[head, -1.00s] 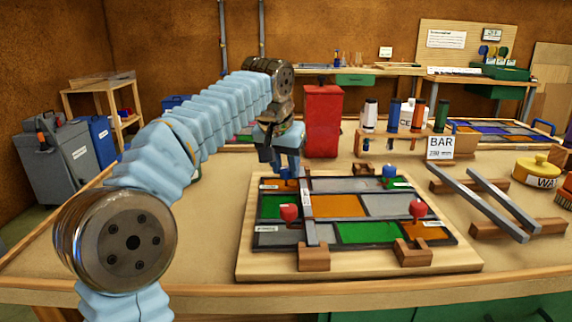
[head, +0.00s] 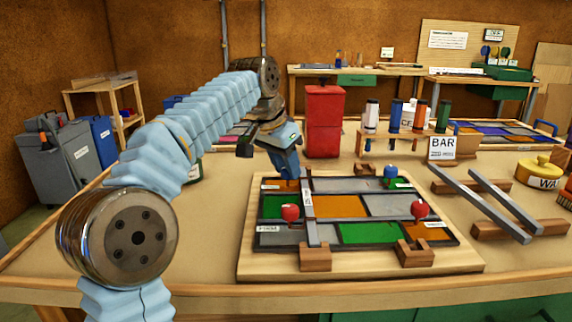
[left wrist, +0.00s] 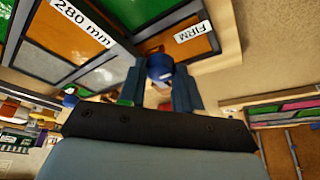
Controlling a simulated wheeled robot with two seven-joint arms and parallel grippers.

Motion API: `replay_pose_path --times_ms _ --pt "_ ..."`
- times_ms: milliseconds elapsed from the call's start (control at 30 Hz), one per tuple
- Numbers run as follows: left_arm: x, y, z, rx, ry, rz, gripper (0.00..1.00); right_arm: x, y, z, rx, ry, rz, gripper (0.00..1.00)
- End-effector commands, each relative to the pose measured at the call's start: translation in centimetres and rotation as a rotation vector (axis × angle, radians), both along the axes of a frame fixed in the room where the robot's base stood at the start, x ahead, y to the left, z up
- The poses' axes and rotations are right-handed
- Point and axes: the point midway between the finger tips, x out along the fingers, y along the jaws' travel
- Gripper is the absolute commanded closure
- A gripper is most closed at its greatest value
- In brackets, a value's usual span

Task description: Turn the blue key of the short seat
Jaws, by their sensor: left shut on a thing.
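My left gripper (head: 287,172) is at the far left corner of the leaded panel (head: 365,206). In the left wrist view its two fingers (left wrist: 160,76) are shut on a blue key (left wrist: 158,66), beside a label reading FIRM. The head view hides this key behind the fingers. The gripper leans, with its wrist to the left of the fingertips. A second blue key (head: 390,172) stands at the far right of the panel. Red keys stand at the near left (head: 290,213) and near right (head: 419,210). My right gripper is not in view.
A bar (head: 308,212) marked 280 mm crosses the panel near the held key. Wooden blocks (head: 315,257) sit at the panel's edges. A red container (head: 324,122) stands behind the gripper. Metal bars (head: 485,203) rest on wood at the right.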

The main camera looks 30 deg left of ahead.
Motion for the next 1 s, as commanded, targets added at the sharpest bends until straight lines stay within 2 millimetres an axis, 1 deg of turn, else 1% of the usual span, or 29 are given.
replay_pose_path --times_ms 133,167,300,333,567,667,767,1000 --pt "0.0 0.0 0.0 0.0 0.002 0.001 0.97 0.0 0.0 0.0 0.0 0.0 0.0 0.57" --pt "0.0 0.0 0.0 0.0 0.002 0.001 0.65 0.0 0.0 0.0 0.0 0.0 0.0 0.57" --pt "0.0 0.0 0.0 0.001 0.002 0.001 0.44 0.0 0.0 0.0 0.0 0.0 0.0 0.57" --pt "0.0 0.0 0.0 0.001 0.002 0.001 0.42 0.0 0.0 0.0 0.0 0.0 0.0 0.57" --pt "0.0 0.0 0.0 0.001 0.001 0.001 0.42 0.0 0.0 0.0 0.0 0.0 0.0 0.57" --pt "-0.1 0.0 0.4 0.001 0.0 0.001 0.42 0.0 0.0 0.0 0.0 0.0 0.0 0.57" --pt "-0.6 0.1 1.6 0.0 -0.002 0.001 0.42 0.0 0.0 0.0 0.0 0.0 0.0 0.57" --pt "-2.6 0.6 6.9 0.001 -0.003 0.003 0.42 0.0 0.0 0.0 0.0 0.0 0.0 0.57"
